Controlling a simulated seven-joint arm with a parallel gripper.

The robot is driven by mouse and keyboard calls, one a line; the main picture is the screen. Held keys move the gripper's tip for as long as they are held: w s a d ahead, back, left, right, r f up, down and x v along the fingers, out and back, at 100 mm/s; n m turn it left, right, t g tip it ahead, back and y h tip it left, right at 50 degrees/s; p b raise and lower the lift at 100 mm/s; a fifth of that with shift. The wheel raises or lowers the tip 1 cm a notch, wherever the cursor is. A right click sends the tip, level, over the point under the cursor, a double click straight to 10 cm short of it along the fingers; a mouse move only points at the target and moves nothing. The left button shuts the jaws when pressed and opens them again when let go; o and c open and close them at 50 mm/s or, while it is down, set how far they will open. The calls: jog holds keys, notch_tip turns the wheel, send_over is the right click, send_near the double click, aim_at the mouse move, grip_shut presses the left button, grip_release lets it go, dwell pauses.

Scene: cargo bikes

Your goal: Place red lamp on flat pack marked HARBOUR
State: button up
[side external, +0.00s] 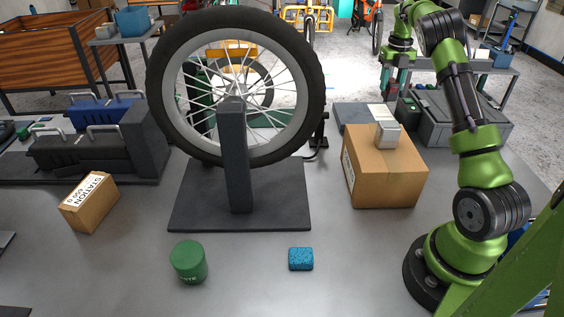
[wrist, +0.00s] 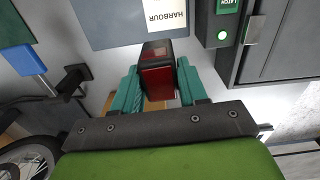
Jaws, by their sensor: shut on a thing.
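The red lamp (wrist: 157,78), a small red and black block, is held between the teal fingers of my gripper (wrist: 158,88) in the wrist view. My gripper is shut on it. The flat pack (wrist: 98,25) is a blue-grey slab with a white label reading HARBOUR, just beyond the lamp at the top of the wrist view. In the side view the flat pack (side external: 350,115) lies behind the cardboard box, which hides part of it.
A dark grey case (side external: 455,122) with a latch stands right of the pack. The cardboard box (side external: 385,180) with a small grey block (side external: 388,134) on top stands in front. A wheel on a stand (side external: 237,170) is to the left. A green tin (side external: 188,262) and blue sponge (side external: 301,259) lie nearer.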

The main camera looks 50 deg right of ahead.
jog(key=shift+w+a+r, duration=0.25)
jog(key=shift+w+r, duration=0.35)
jog(key=shift+w, duration=0.15)
jog(key=shift+m, duration=0.3)
notch_tip(320, 180, down, 10)
jog(key=shift+a+r, duration=0.1)
jog(key=shift+r, duration=0.05)
jog(key=o, duration=1.1)
